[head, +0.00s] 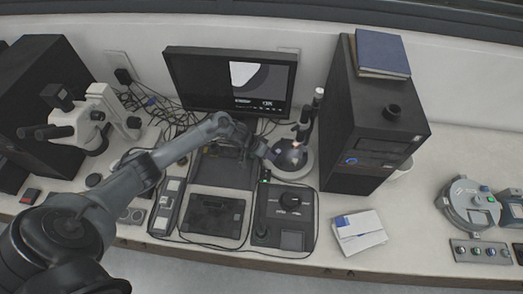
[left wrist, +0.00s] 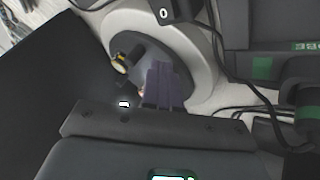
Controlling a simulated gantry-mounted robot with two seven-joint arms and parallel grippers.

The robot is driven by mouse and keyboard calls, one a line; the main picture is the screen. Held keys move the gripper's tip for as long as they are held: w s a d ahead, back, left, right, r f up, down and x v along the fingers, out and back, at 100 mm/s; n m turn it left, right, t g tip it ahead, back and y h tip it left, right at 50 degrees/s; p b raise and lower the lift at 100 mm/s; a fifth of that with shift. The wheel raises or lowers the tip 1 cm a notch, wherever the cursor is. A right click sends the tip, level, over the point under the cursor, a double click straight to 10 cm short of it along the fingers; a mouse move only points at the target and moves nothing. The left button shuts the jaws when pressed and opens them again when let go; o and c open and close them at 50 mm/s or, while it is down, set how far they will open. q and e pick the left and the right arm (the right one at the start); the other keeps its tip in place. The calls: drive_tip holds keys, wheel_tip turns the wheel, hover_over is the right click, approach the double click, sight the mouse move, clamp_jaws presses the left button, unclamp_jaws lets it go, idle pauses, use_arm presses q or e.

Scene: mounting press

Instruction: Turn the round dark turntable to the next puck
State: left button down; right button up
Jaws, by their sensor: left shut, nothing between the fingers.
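The round dark turntable (head: 291,158) sits on a pale round base, in front of the monitor's right side. In the left wrist view the turntable (left wrist: 178,58) shows as a dark disc inside a pale ring, partly hidden by my fingers. A small dark cylinder with a yellowish band (left wrist: 121,62) shows at the disc's left edge; I cannot tell if it is a puck. My left gripper (head: 275,157) is shut and empty at the turntable's left side. Its fingers (left wrist: 163,82) reach over the disc; contact cannot be told. My right gripper is out of view.
An upright microscope-like post (head: 307,118) stands behind the turntable. A black computer tower (head: 353,178) is close on the right, the monitor (head: 205,85) behind. A control box with a knob (head: 284,218) and cables lie in front.

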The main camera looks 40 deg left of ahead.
use_arm(q)
drive_tip(key=shift+w+d, duration=0.2)
drive_tip(key=shift+d, duration=0.7)
drive_tip(key=shift+s+p, duration=0.1)
drive_tip(key=shift+p, duration=0.45)
drive_tip(key=shift+d, duration=0.2)
drive_tip(key=shift+d+n+p, duration=0.1)
drive_tip(key=shift+n+p, duration=0.3)
drive_tip(key=shift+p, duration=0.1)
